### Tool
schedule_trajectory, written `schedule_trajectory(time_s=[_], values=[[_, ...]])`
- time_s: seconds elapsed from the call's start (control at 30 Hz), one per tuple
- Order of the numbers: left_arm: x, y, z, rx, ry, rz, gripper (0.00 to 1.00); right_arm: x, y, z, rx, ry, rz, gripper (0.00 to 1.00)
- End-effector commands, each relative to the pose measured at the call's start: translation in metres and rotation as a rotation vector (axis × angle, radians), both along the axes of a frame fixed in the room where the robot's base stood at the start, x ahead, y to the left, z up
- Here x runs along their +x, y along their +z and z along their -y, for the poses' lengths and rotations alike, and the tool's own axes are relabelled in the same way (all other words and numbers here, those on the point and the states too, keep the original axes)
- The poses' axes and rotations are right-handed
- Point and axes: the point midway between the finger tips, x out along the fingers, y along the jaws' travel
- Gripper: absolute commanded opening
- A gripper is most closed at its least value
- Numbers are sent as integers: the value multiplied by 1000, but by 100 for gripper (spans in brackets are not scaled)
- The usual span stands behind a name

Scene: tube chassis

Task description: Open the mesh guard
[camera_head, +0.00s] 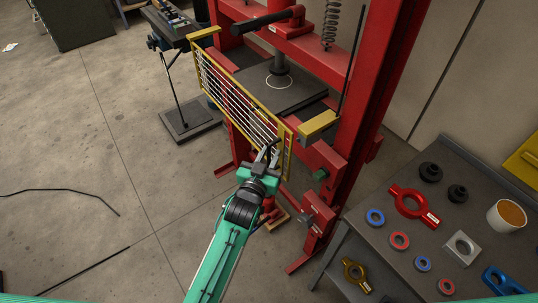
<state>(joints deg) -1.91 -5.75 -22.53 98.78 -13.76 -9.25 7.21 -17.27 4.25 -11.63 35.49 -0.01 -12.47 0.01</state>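The mesh guard (230,92) has a yellow frame and pale wires. It stands upright across the front of the red press (355,95), from a yellow bracket (205,34) at its left end to the right-hand red post. My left gripper (270,151) is dark and at the right end of the guard, overlapping its lower right corner in the view. Whether its fingers touch or grip the guard, and how far apart they are, is too small to tell. My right gripper is not in view.
Behind the guard is the press's dark bed plate (295,90). A grey bench (365,225) at the lower right holds rings, a red-handled part (413,203) and a cup (506,216). A small stand (190,118) is left of the press. The left floor is mostly clear, with black cables.

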Motion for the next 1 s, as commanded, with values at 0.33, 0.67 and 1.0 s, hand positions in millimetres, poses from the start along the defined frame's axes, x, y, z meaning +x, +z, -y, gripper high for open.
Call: schedule_trajectory(time_s=[0.33,0.67,1.0], values=[[0,0,0,0,0,0,0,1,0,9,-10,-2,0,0],[-2,0,-4,1,-7,-1,0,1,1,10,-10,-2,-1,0],[-19,0,-35,8,-66,1,0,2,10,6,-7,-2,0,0]])
